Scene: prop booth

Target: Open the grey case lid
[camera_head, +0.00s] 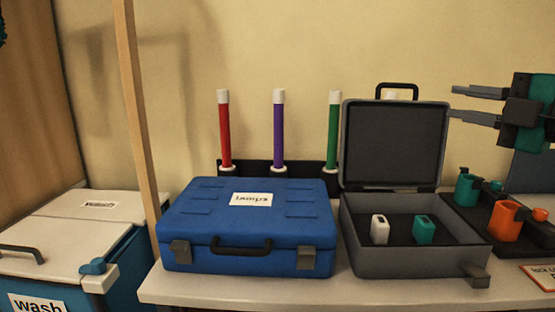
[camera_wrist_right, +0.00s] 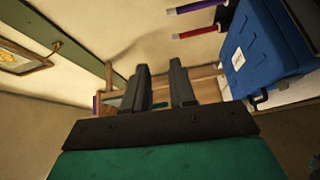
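The grey case (camera_head: 415,251) stands on the white table, right of the blue case. Its lid (camera_head: 396,143) is up, standing nearly upright behind the base, with a black handle (camera_head: 397,90) on top. Inside the base are a white item (camera_head: 379,229) and a green item (camera_head: 424,230). My right gripper (camera_head: 478,106) is at the upper right in the head view, right of the raised lid and apart from it. Its two fingers are spread with nothing between them; they also show parted in the right wrist view (camera_wrist_right: 161,91). My left gripper is out of view.
A closed blue case (camera_head: 247,226) sits left of the grey case. Red, purple and green sticks (camera_head: 279,130) stand in a black rack behind. Green and orange mugs (camera_head: 505,222) are at the right. A wash bin (camera_head: 75,235) and wooden post (camera_head: 135,110) are left.

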